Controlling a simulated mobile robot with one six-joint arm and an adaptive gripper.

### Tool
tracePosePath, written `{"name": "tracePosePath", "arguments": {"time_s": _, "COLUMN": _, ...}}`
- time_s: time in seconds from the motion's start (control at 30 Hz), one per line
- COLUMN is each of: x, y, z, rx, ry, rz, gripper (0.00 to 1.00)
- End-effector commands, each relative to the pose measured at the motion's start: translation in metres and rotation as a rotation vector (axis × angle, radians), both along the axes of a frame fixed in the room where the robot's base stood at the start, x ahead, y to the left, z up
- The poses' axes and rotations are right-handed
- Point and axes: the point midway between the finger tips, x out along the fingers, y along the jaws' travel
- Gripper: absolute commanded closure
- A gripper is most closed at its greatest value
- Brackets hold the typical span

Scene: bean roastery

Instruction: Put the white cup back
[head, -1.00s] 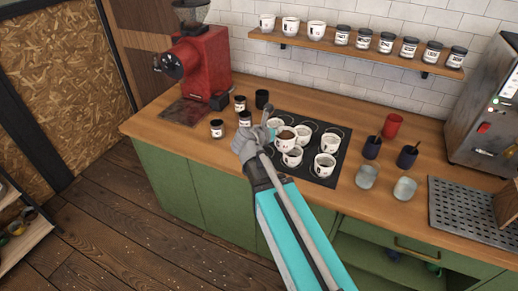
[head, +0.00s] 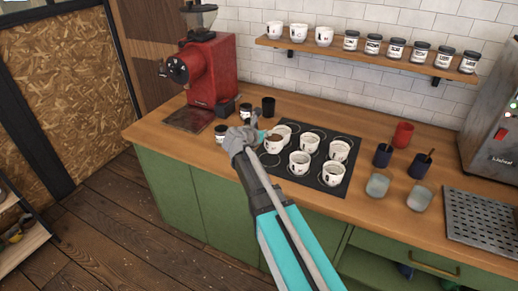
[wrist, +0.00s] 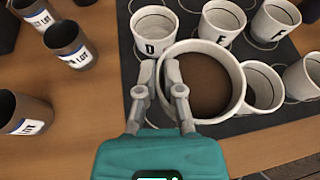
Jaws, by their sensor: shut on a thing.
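A white cup with dark brown contents (head: 273,146) is held by my gripper (head: 259,138) at the left edge of the black mat (head: 325,187). In the wrist view my gripper (wrist: 160,75) is closed at the left side of this cup (wrist: 238,99); whether the cup touches the mat I cannot tell. Several other white cups stand on the mat's ringed spots. In the wrist view three of them show the letters D (wrist: 153,45), E (wrist: 221,33) and F (wrist: 276,30). The held cup hides part of its neighbours, and its own letter is not visible.
Dark labelled jars (head: 221,133) and a black cup (head: 268,106) stand left of the mat, near the red grinder (head: 212,75). Dark blue cups (head: 383,155), a red cup (head: 403,134) and grey cups (head: 377,186) stand to the right. A shelf (head: 365,58) holds cups and jars above.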

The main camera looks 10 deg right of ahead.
Motion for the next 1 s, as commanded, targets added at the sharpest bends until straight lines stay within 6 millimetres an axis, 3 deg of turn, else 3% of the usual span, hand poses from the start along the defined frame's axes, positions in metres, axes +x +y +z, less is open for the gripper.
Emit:
{"name": "tracePosePath", "arguments": {"time_s": 0.03, "x": 0.006, "y": 0.002, "z": -0.01, "rx": -0.001, "ry": 0.0, "rz": 0.0, "gripper": 1.0}}
{"name": "tracePosePath", "arguments": {"time_s": 0.2, "x": 0.015, "y": 0.005, "z": -0.02, "rx": -0.001, "ry": 0.0, "rz": 0.001, "gripper": 1.0}}
{"name": "tracePosePath", "arguments": {"time_s": 0.77, "x": 0.019, "y": 0.007, "z": -0.024, "rx": -0.002, "ry": 0.0, "rz": 0.002, "gripper": 1.0}}
{"name": "tracePosePath", "arguments": {"time_s": 1.0, "x": 0.027, "y": 0.011, "z": -0.039, "rx": -0.001, "ry": 0.0, "rz": 0.003, "gripper": 1.0}}
